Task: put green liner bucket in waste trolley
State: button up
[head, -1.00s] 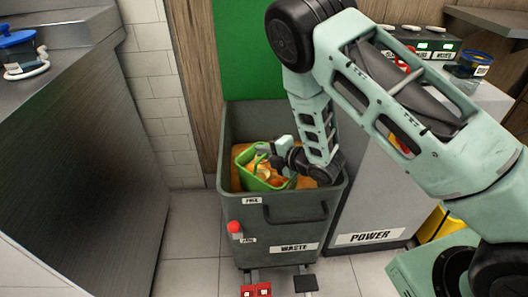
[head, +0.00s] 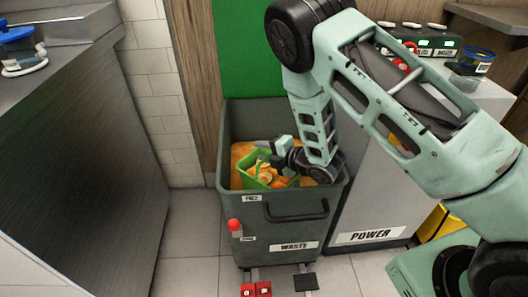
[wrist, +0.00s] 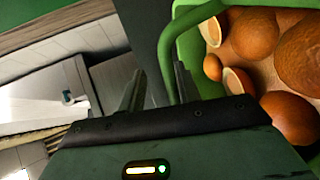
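The green liner bucket (head: 257,181) is inside the grey waste trolley (head: 285,235), on orange contents, and holds orange pieces. It looks slightly tilted. My gripper (head: 274,155) is down in the trolley beside the bucket's upper right side. The bucket's lower part is hidden by the trolley's front wall.
A grey POWER cabinet (head: 370,237) stands right of the trolley, under my arm. A dark metal counter (head: 85,150) is on the left. A red knob (head: 234,225) is on the trolley's front.

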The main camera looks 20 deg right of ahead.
jog(key=r+p+v, duration=0.1)
jog(key=v, duration=1.1)
jog(key=shift+a, duration=0.1)
jog(key=s+a+r+m+g+h, duration=0.35)
jog(key=a+r+m+g, duration=0.2)
jog(key=a+m, duration=0.35)
jog(key=s+r+m+g+h, duration=0.2)
jog(key=s+r+m+g, duration=0.1)
jog(key=s, duration=0.7)
jog(key=s+r+m+g+h, duration=0.2)
jog(key=s+r+m, duration=0.3)
jog(key=s+r, duration=0.3)
jog(key=s+g, duration=0.1)
jog(key=s, duration=0.2)
jog(key=shift+s, duration=0.3)
